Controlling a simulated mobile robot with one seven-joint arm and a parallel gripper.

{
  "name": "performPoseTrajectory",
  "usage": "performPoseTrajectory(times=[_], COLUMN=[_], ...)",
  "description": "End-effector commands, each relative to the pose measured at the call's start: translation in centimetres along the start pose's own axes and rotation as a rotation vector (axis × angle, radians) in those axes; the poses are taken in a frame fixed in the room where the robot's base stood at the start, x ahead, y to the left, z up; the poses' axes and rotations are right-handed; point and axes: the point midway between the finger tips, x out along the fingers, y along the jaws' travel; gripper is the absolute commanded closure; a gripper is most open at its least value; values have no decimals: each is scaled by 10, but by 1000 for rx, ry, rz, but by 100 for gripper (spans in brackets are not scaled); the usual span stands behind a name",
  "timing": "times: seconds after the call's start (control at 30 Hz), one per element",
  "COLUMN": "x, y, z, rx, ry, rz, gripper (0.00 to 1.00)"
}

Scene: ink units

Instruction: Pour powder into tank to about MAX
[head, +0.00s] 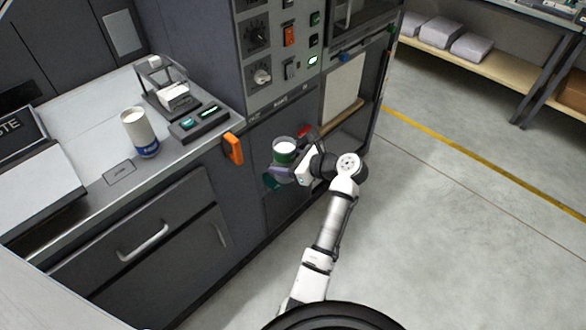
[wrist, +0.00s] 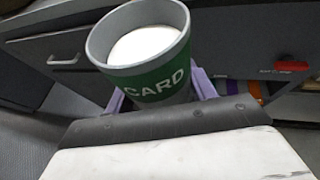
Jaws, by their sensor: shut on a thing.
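My gripper (head: 283,170) is shut on a grey cup with a green band (head: 284,154), in front of the dark cabinet. In the wrist view the cup (wrist: 150,70) sits between the purple fingers, with white powder inside and the letters "CARD" visible on its band. The cup looks roughly upright, and no powder is falling. A second, pale cup with a blue band (head: 140,133) stands on the counter at the left, with white contents at its top. I cannot make out a tank or a MAX mark in either view.
The grey counter (head: 92,190) holds a small device with a white block (head: 175,96) and a dark display unit (head: 199,122). An orange part (head: 232,148) sticks out at the counter's right end. A control panel (head: 284,45) rises behind. The floor at the right is clear.

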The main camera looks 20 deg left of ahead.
Motion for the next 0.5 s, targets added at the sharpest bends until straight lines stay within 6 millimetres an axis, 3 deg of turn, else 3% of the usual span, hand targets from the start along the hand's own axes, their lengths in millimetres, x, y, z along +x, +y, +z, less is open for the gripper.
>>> performPoseTrajectory(times=[0.5], x=[26], y=[10], z=[57], rx=[-3], ry=[-1], rz=[1], gripper=[70])
